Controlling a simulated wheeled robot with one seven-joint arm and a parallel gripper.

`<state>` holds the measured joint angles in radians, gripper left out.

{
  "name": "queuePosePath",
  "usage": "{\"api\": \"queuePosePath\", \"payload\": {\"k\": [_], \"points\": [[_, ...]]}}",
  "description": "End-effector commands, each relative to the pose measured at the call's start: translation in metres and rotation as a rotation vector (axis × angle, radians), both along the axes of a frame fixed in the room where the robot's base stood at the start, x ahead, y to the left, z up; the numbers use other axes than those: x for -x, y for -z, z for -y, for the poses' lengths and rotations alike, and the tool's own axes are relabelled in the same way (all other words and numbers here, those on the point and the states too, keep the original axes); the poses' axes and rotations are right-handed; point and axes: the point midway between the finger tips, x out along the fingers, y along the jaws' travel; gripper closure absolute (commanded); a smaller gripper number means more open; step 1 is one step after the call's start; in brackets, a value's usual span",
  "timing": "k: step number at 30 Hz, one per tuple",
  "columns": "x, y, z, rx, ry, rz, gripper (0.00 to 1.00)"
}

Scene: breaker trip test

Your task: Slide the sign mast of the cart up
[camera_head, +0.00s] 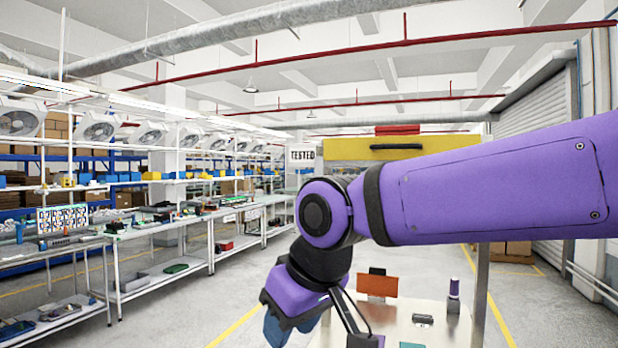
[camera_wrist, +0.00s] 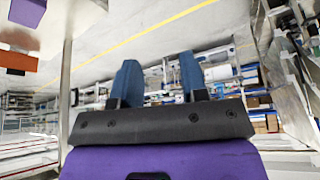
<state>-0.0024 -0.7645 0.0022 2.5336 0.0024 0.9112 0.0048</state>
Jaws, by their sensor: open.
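The cart (camera_head: 403,331) is at the lower middle of the head view, with a pale metal top partly hidden by my arm. A grey metal post (camera_head: 481,290) rises at its right side. A white sign reading TESTED (camera_head: 303,156) shows just left of the yellow panel; what carries it is hidden behind my arm. In the head view, my gripper (camera_head: 277,326) hangs at the left of the cart top, blue fingers pointing down. In the wrist view, my gripper (camera_wrist: 158,60) is open and empty, its two blue fingers apart. A metal post (camera_wrist: 65,95) stands left of them there.
A yellow panel (camera_head: 350,148) with a black handle is behind my arm. An orange block (camera_head: 377,284), a purple-and-white cylinder (camera_head: 453,291) and a small dark item (camera_head: 422,319) are on the cart. Workbenches (camera_head: 140,285) line the left; the floor between is clear.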

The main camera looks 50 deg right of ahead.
Motion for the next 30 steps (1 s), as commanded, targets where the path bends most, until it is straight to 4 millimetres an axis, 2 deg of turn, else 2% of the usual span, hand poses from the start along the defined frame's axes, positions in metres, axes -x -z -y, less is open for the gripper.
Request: {"api": "queuePosePath", "payload": {"k": [8,11,14,20,26,30], "points": [[-0.001,0.000,0.000,-0.001,0.000,0.001,0.61],[-0.010,-0.001,0.001,-0.014,0.006,0.015,0.61],[-0.035,-0.002,0.004,-0.047,0.025,0.063,0.61],[-0.115,-0.005,0.025,-0.129,0.124,0.231,0.61],[-0.191,0.000,0.068,-0.150,0.276,0.411,0.61],[-0.234,0.009,0.109,-0.117,0.399,0.535,0.61]]}}
